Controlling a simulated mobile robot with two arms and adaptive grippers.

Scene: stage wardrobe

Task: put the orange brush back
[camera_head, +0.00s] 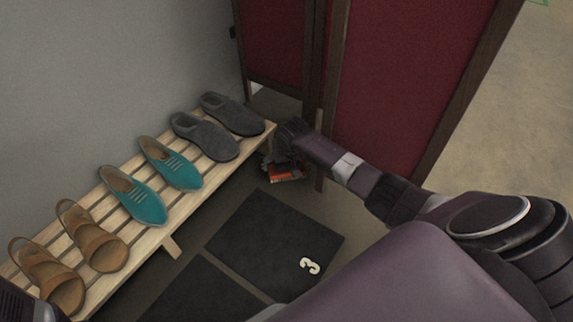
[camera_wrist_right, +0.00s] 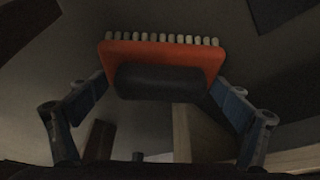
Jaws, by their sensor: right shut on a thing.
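The orange brush (camera_wrist_right: 205,55) is in the jaws of my right gripper in the right wrist view. It has an orange body, a dark grip and a row of pale bristles along its top edge. My right gripper (camera_wrist_right: 162,88) is shut on it, one finger at each side. In the head view the brush (camera_head: 286,172) shows as a small orange patch below my right gripper (camera_head: 285,165), just off the right end of the shoe bench and low near the floor. My left gripper is not clearly seen; only a dark piece of mine shows at the lower left corner.
A slatted wooden bench (camera_head: 178,229) holds grey shoes (camera_head: 205,136), teal shoes (camera_head: 137,196) and brown sandals (camera_head: 92,237). A red folding screen (camera_head: 402,75) stands right behind my right arm. Dark floor mats lie in front, one (camera_head: 270,235) marked 3.

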